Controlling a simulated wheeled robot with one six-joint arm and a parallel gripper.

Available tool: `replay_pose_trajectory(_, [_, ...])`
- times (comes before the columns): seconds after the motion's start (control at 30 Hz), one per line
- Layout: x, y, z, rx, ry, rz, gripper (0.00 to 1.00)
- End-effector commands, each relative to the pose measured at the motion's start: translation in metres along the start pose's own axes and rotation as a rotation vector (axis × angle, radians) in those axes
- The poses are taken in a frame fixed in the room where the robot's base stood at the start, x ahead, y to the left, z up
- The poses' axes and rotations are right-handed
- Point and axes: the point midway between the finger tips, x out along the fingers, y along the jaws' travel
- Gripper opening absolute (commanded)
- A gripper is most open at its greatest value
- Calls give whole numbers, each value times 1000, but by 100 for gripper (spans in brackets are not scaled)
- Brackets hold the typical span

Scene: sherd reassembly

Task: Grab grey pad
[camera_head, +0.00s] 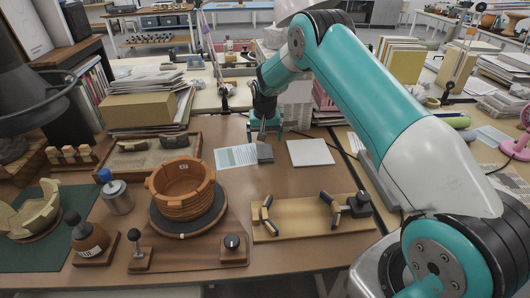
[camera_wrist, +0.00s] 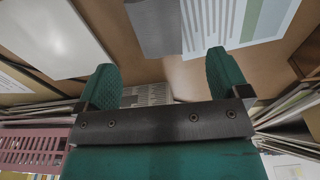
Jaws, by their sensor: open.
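The grey pad (camera_head: 265,153) is a small dark grey block lying on the brown table beside a printed sheet (camera_head: 237,156). In the wrist view the grey pad (camera_wrist: 153,27) is a flat grey rectangle at the top, cut off by the frame edge, next to the striped printed sheet (camera_wrist: 235,20). My gripper (camera_head: 264,132) is just behind the pad in the head view. In the wrist view my gripper (camera_wrist: 163,75) has its two green fingers wide apart with nothing between them. The pad lies beyond the fingertips, apart from them.
A white sheet (camera_head: 311,153) lies to the right of the pad. A ringed terracotta pot (camera_head: 181,189) stands on a round turntable at the front left. A wooden fixture (camera_head: 300,223) with clamps lies at the front right.

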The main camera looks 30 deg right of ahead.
Motion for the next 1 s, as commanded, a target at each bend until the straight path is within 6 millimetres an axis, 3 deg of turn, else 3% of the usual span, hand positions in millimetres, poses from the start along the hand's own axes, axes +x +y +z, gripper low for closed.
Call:
replay_pose_trajectory(0.27, [22, 0, 1, -1, -1, 0, 94])
replay_pose_trajectory(0.53, [61, 2, 5, -1, 1, -1, 94])
replay_pose_trajectory(0.83, [67, 2, 5, -1, 2, -1, 94])
replay_pose_trajectory(1.0, [67, 2, 5, -1, 1, -1, 55])
